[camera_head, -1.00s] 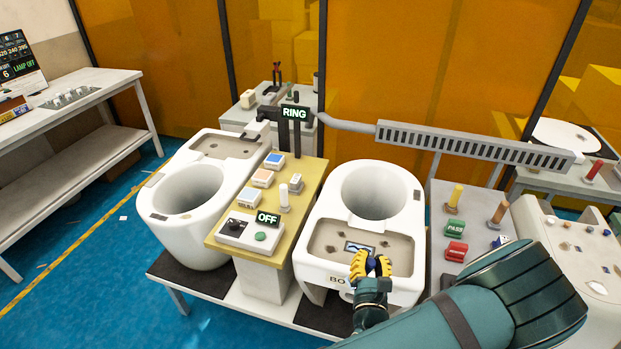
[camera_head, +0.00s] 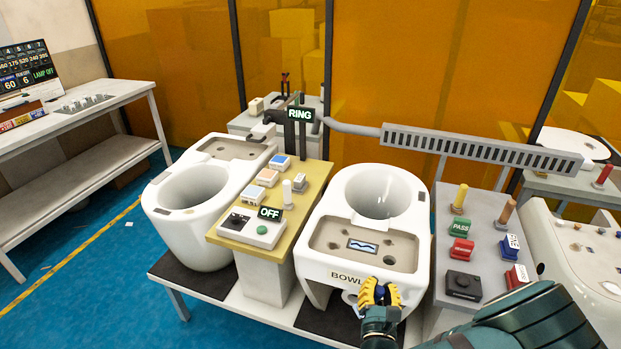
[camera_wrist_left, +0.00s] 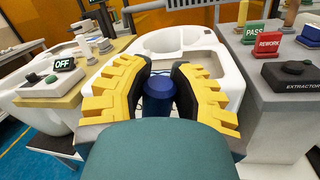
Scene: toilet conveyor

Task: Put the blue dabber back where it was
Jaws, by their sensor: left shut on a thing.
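My left gripper (camera_head: 380,292) has yellow padded fingers and is shut on the blue dabber. It is at the front of the right-hand toilet bowl, beside the "BOWL" lettering. In the left wrist view, the blue dabber (camera_wrist_left: 158,88) sits upright between the two fingers, its round blue top facing the camera. Its lower end is hidden by the gripper. The right-hand white bowl (camera_head: 413,285) stands behind the gripper, with a recessed beige deck and a small blue wave-marked label (camera_head: 361,246). My right gripper is not in view.
Right of the bowl, a grey table (camera_head: 443,250) carries a yellow peg (camera_head: 460,195), a brown peg (camera_head: 505,212), PASS (camera_head: 460,228) and REWORK stamps and a black extractor box (camera_head: 463,286). Left is a wooden-topped stand (camera_head: 318,170) with switches. A ring-marked post (camera_head: 299,113) stands behind.

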